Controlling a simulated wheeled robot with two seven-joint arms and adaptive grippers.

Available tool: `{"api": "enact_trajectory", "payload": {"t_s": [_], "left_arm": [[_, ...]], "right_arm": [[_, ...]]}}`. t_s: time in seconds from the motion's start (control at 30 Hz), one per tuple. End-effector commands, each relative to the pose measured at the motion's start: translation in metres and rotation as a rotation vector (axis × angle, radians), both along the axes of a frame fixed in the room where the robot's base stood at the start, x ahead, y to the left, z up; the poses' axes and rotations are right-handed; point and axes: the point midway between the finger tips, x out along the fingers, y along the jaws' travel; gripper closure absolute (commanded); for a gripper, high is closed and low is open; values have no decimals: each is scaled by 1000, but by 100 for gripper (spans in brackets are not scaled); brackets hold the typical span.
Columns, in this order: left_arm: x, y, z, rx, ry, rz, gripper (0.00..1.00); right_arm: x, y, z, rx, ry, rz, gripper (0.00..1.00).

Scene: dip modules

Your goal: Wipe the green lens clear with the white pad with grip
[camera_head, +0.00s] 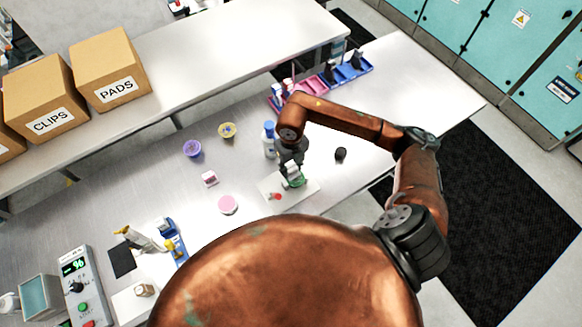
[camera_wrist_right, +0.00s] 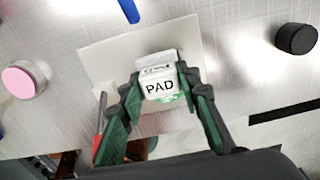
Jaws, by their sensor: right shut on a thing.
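My right gripper (camera_head: 291,172) is over a thin white plate (camera_head: 306,191) on the bench. In the right wrist view its green fingers (camera_wrist_right: 160,92) are shut on the white pad with grip (camera_wrist_right: 159,84), a block marked PAD. Pale green of the green lens (camera_wrist_right: 172,99) shows at the pad's lower edge; the pad and fingers hide most of it. The pad is over the lens, but I cannot tell whether they touch. The white plate also shows in the right wrist view (camera_wrist_right: 98,62). My left gripper is not in view.
A white bottle with a blue cap (camera_head: 269,141) stands close behind the gripper. A black knob-like piece (camera_head: 340,154) is to the right, a pink disc (camera_head: 228,204) to the left. A red-tipped tool (camera_head: 275,197) lies on the plate. Purple (camera_head: 192,148) and yellow (camera_head: 227,130) cups stand farther back.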

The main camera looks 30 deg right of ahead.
Motion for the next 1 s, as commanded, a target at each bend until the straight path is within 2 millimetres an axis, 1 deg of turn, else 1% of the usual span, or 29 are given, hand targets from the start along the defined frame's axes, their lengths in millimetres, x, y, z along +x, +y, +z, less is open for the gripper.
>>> {"api": "enact_trajectory", "payload": {"t_s": [0.27, 0.57, 0.83, 1.0], "left_arm": [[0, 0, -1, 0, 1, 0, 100], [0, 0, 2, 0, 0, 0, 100], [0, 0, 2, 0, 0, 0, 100], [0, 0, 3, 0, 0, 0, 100]], "right_arm": [[-2, 0, -1, 0, 0, 0, 88], [-17, -2, 1, -1, -1, 1, 88], [-23, -2, 0, 0, 0, 0, 88], [-33, -3, -1, 0, 0, 0, 88]]}}
